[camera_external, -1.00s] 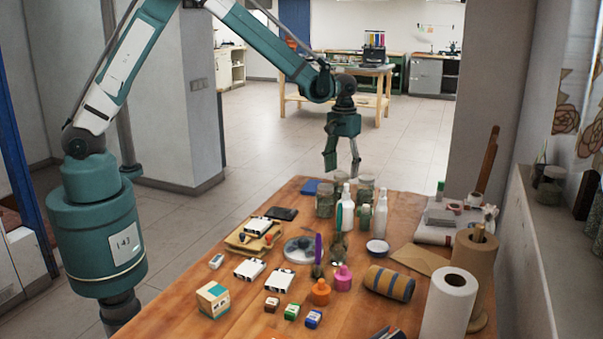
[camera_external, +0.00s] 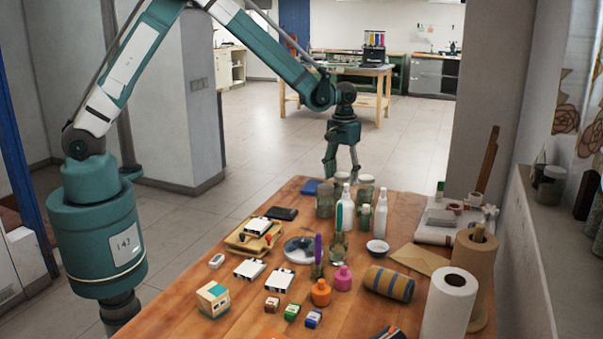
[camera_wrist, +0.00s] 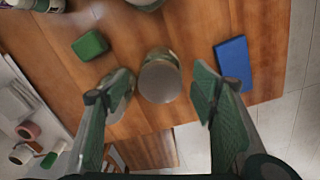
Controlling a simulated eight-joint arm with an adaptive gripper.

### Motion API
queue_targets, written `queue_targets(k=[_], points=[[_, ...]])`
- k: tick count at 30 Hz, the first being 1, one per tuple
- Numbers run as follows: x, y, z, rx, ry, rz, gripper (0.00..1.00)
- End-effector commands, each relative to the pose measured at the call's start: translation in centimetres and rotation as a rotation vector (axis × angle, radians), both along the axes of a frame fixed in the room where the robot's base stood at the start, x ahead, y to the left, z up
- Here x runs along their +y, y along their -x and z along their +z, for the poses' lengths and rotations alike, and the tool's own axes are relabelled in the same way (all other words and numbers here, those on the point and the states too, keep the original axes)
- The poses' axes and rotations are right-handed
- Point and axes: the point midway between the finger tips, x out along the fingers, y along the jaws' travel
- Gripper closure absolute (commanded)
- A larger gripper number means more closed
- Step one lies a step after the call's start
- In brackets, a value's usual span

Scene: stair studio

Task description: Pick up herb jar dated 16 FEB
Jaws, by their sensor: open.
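Several lidded glass herb jars stand at the far end of the wooden table. One is at the back (camera_external: 341,179), one to its right (camera_external: 366,187) and one nearer on the left (camera_external: 325,207). No date is legible, so I cannot tell which jar reads 16 FEB. My gripper (camera_external: 342,170) is open and empty, pointing down just above the back jar. In the wrist view a jar's round grey lid (camera_wrist: 160,80) lies between my spread fingers, apart from both. Another jar (camera_wrist: 119,104) is partly hidden behind the left finger.
A blue box (camera_wrist: 233,62) lies right of the jar in the wrist view, a green item (camera_wrist: 90,45) upper left. White bottles (camera_external: 380,214) stand just nearer than the jars. The table's far edge is close behind; open floor (camera_external: 420,150) lies beyond.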

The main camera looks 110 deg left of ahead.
Motion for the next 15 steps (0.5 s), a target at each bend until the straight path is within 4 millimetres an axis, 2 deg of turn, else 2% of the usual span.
queue_targets(k=[8,15], points=[[0.0,0.0,-0.4,0.000,0.000,0.000,0.43],[0.0,0.0,-2.8,0.000,0.000,0.000,0.43]])
